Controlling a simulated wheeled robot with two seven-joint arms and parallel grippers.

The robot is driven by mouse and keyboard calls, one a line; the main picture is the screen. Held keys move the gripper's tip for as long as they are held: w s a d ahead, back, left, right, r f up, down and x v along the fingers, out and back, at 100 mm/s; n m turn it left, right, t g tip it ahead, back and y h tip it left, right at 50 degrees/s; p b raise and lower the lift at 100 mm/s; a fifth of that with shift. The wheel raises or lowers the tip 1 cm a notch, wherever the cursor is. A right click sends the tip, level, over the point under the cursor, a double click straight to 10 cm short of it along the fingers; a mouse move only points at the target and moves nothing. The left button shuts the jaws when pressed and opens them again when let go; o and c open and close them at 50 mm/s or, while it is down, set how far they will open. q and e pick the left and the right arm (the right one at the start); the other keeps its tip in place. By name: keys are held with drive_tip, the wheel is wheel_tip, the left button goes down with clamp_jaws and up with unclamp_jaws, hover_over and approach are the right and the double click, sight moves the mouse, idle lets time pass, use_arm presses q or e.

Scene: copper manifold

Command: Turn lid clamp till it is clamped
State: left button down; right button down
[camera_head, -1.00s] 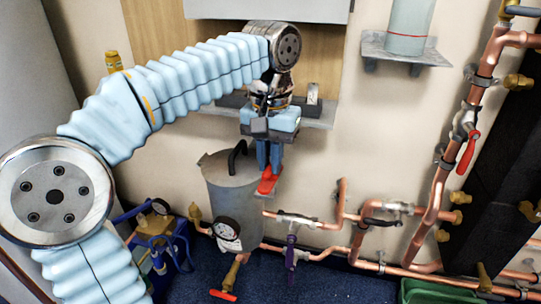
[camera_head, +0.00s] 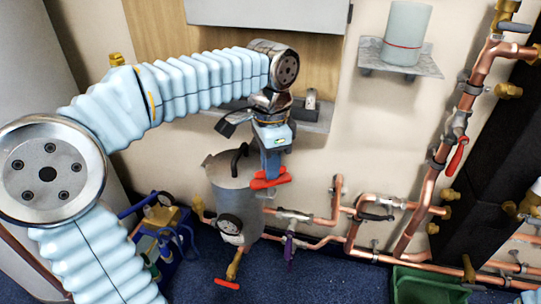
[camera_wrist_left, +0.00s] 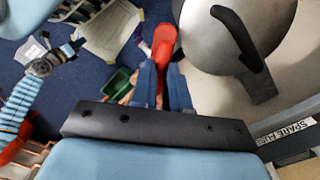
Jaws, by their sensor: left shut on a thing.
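The fingers also show in the left wrist view (camera_wrist_left: 163,82). The clamp's pivot is mostly hidden. In the left wrist view a blue arm shows at left, its gripper state unclear.
Copper pipes (camera_head: 420,205) with valves run along the wall to the right. A pressure gauge (camera_head: 229,224) sits at the pot's front. A wall shelf (camera_head: 318,115) is close behind my wrist. A blue pump unit (camera_head: 160,235) stands left of the pot. A green bin (camera_head: 425,285) is at lower right.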

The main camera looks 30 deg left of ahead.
use_arm(q)
drive_tip(key=m+p, duration=0.1)
drive_tip(key=m, duration=0.2)
drive_tip(key=shift+r+m+p, duration=0.15)
drive_tip(key=shift+m+p, duration=0.15)
drive_tip(key=shift+p, duration=0.05)
drive_tip(key=shift+m+p, duration=0.65)
drive_tip(key=shift+m, duration=0.95)
drive_tip(key=c, duration=1.1)
unclamp_jaws()
wheel_tip(320, 180, up, 14)
drive_tip(key=p, duration=0.2)
drive_tip(key=shift+f+p, duration=0.2)
drive_tip(key=shift+p, duration=0.1)
